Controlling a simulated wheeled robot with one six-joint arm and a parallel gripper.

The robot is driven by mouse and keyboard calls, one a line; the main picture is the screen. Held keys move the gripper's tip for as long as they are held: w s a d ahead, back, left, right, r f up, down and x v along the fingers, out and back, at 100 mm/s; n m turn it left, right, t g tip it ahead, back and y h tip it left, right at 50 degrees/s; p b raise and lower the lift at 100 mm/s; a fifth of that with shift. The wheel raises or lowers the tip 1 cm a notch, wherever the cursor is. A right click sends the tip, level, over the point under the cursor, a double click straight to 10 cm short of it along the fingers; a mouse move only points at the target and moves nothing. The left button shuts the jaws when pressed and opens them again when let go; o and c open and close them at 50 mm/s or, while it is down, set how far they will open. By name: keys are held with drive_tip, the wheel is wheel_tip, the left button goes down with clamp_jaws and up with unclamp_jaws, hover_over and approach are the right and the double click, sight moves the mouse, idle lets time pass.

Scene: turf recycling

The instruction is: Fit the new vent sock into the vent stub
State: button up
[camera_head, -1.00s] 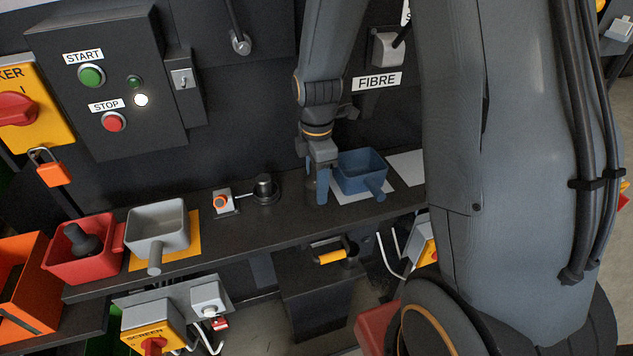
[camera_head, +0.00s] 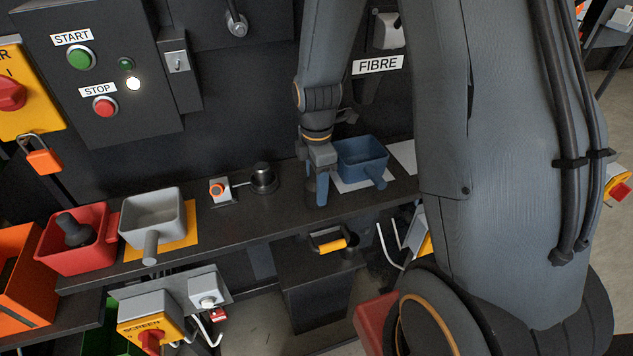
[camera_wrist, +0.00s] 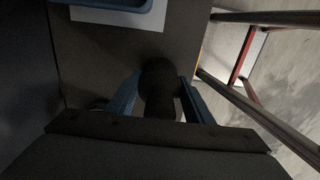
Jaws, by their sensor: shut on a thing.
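My gripper (camera_head: 316,188) points down over the shelf, beside the blue bin. In the wrist view its blue fingers (camera_wrist: 160,98) are shut on a dark, rounded piece, seemingly the new vent sock (camera_wrist: 158,82). Whether the sock touches the shelf I cannot tell. The vent stub seems to be the short black cylinder (camera_head: 263,176) on a round base, left of my gripper and apart from it. A similar dark sock-like piece (camera_head: 75,228) stands in the red bin (camera_head: 72,257) at left.
The black shelf (camera_head: 235,225) also holds the blue bin (camera_head: 362,160), a grey bin (camera_head: 152,212) on a yellow sheet, and a small box with an orange button (camera_head: 218,190). A control panel stands behind. The shelf between stub and gripper is clear.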

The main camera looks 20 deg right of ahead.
drive_tip(key=shift+f, duration=0.15)
drive_tip(key=o, duration=1.2)
